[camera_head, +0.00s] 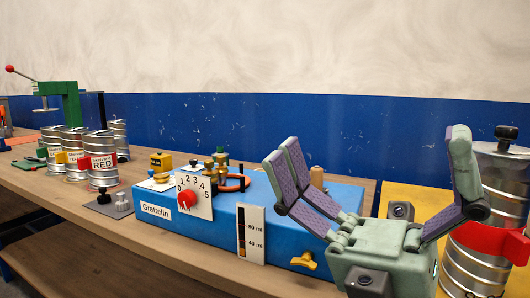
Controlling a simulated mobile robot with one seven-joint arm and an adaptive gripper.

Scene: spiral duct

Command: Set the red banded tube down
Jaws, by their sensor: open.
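A ribbed metal tube (503,178) with a wide red band (497,240) around its middle and a black knob on top stands upright at the right edge, partly cut off by the frame. A smaller metal tube (102,165) at the far left of the bench carries a label reading RED. My gripper (370,152) is in the right foreground. Its fingers are spread wide, point upward, and hold nothing between them. It lies left of the red-banded tube and overlaps its edge in the picture; I cannot tell whether they touch.
A blue box marked Grattelin (215,225) with a dial and knobs sits mid-bench. Several metal tubes (75,145) cluster at the left near a green press (68,100). A yellow board (415,203) lies behind my gripper. The wooden bench (150,255) is bare along its front edge.

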